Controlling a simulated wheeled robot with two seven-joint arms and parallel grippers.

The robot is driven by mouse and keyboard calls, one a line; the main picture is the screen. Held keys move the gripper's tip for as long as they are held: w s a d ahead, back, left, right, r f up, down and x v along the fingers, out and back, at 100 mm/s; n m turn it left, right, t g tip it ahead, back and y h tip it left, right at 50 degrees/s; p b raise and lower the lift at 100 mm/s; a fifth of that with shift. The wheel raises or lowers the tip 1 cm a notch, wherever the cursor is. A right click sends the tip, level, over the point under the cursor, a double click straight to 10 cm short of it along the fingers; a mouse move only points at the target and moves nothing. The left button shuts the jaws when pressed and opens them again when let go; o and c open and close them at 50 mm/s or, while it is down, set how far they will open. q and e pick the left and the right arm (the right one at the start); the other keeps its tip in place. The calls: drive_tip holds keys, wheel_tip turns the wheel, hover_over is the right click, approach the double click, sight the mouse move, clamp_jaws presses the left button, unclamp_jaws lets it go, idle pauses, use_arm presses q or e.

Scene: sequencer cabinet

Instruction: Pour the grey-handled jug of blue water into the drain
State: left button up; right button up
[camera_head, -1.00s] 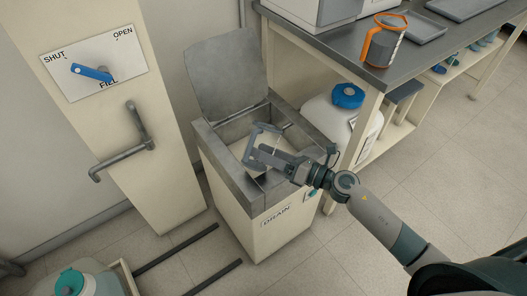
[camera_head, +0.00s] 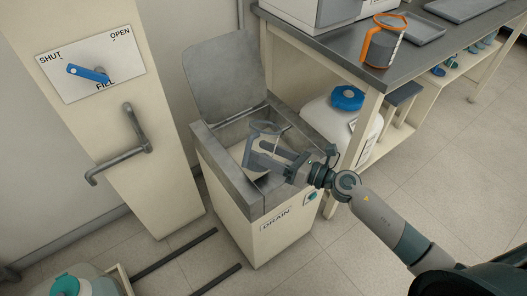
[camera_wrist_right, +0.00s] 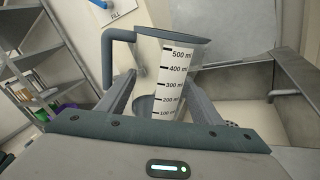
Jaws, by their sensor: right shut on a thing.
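The grey-handled jug (camera_wrist_right: 177,62) is clear, with a grey rim, a grey handle on its left and a millilitre scale. My right gripper (camera_wrist_right: 164,108) is shut around its body. In the head view the jug (camera_head: 266,128) and right gripper (camera_head: 270,153) are over the open drain (camera_head: 267,222). The jug is nearly upright, and I see no blue water in it. Its lower part is partly hidden by the gripper. The drain's grey lid (camera_head: 225,75) stands raised at the back. My left gripper is not in view.
An orange-handled jug (camera_head: 381,47) stands on the bench (camera_head: 345,45) at the right. A white container with a blue cap (camera_head: 347,97) is beside the drain. A fill tap (camera_head: 125,152) is on the post at left. A teal-capped container (camera_head: 68,285) is at bottom left.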

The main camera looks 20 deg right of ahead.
drive_tip(key=shift+n, duration=0.4)
drive_tip(key=shift+r+n+b, duration=0.1)
drive_tip(key=shift+n+b, duration=0.2)
drive_tip(key=shift+b, duration=0.05)
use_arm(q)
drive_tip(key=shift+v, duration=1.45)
use_arm(e)
drive_tip(key=shift+s+a+r+n, duration=0.1)
drive_tip(key=shift+r+n, duration=0.05)
drive_tip(key=shift+n, duration=0.45)
drive_tip(key=shift+s+a+r+n, duration=0.35)
drive_tip(key=shift+s+a+n, duration=0.1)
drive_tip(key=shift+n, duration=0.55)
drive_tip(key=shift+s+a, duration=0.1)
drive_tip(key=shift+n, duration=0.3)
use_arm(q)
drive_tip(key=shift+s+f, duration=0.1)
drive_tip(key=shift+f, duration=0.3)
